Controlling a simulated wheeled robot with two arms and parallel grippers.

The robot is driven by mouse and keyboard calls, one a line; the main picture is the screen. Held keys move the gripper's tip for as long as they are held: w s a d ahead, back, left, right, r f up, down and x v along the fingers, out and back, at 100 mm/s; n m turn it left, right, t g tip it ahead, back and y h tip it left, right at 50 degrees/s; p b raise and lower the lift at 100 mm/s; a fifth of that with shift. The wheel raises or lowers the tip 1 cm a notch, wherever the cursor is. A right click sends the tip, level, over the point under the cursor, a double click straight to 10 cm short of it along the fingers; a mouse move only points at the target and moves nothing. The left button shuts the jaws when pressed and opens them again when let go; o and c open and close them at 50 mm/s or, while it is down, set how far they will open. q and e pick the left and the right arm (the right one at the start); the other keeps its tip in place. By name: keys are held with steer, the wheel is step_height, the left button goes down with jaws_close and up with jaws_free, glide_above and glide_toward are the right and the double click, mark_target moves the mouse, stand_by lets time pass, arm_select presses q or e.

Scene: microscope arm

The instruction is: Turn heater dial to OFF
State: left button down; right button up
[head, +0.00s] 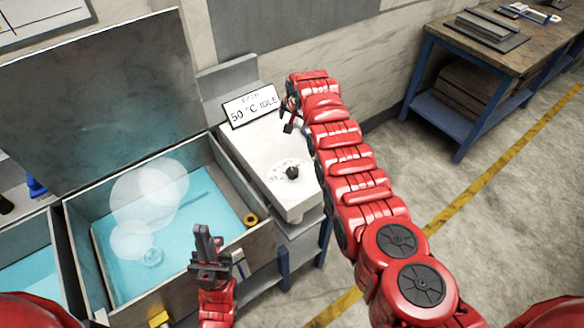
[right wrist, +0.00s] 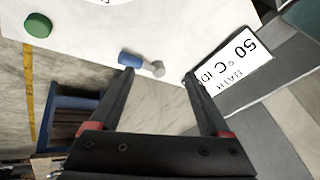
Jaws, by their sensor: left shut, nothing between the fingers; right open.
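The heater dial (head: 292,172) is a black knob on a white marked face, on top of a white control box (head: 250,150). A sign (head: 250,106) behind it reads "50 °C IDLE". My right gripper (head: 289,118) is above the far end of the box, between sign and dial, apart from the dial. In the right wrist view, its fingers (right wrist: 159,76) are open and empty, with the sign (right wrist: 237,62) at right. The dial's knob is outside that view. My left gripper (head: 207,245) is shut and empty over the bath's near edge. The dial's setting is unreadable.
A water bath (head: 100,215) with a raised lid (head: 105,95) stands left of the box. The right wrist view shows a blue-and-grey fitting (right wrist: 130,60) and a green button (right wrist: 38,25). A workbench (head: 490,60) stands at back right; floor between is clear.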

steer(key=s+r+m+g+h, duration=0.1)
steer(key=s+r+g, duration=0.4)
steer(key=s+r, duration=0.45)
steer(key=b, duration=1)
glide_above(292, 172)
step_height(292, 172, down, 11)
steer(key=shift+w+f, duration=0.1)
step_height(292, 172, down, 7)
steer(key=shift+f+p, duration=0.1)
steer(key=shift+p, duration=0.4)
steer(key=shift+f, duration=0.15)
jaws_close()
